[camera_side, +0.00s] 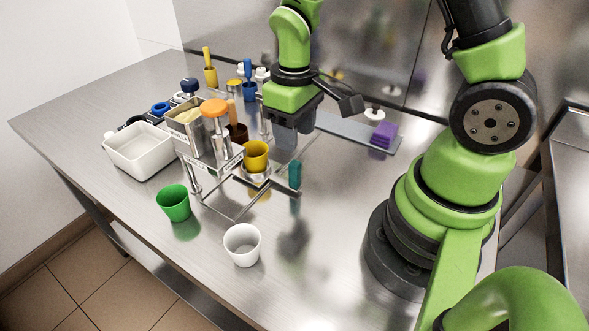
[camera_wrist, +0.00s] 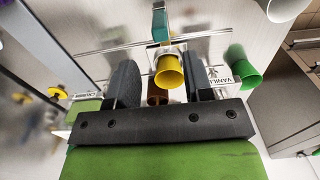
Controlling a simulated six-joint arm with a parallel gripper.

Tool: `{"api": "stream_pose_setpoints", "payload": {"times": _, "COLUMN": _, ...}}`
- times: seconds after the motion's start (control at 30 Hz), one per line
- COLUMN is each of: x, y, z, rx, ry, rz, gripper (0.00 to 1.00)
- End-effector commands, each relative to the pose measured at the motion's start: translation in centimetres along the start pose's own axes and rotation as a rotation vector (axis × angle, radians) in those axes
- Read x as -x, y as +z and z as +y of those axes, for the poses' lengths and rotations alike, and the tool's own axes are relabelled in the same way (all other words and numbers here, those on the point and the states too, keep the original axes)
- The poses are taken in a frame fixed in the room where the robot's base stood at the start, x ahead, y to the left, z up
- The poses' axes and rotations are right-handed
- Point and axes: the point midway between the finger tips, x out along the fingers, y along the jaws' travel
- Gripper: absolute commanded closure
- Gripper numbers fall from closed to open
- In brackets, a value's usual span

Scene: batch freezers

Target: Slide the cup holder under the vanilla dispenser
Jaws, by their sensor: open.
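A yellow cup (camera_side: 256,154) stands upright in the cup holder (camera_side: 257,179) on the metal rail frame. A teal handle (camera_side: 294,173) stands at the right end of the holder's bar. The wrist view shows the cup (camera_wrist: 169,72) and the handle (camera_wrist: 160,27). The vanilla label (camera_wrist: 224,82) is to the right of the cup there. My gripper (camera_side: 286,140) is open and empty, above and behind the handle.
A green cup (camera_side: 173,202) and a white cup (camera_side: 242,244) stand in front of the frame. A white tub (camera_side: 138,150) is at the left. A purple block (camera_side: 383,134) lies on a long plate at the right.

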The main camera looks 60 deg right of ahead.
Motion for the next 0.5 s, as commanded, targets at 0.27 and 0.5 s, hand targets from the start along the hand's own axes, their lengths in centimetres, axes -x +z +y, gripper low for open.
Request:
{"api": "stream_pose_setpoints", "payload": {"times": 0.27, "x": -3.2, "y": 0.1, "z": 0.0, "rx": -0.002, "ry": 0.0, "rz": 0.001, "gripper": 0.53}}
{"api": "stream_pose_setpoints", "payload": {"times": 0.5, "x": -7.2, "y": 0.1, "z": 0.0, "rx": 0.0, "ry": 0.0, "rz": 0.001, "gripper": 0.53}}
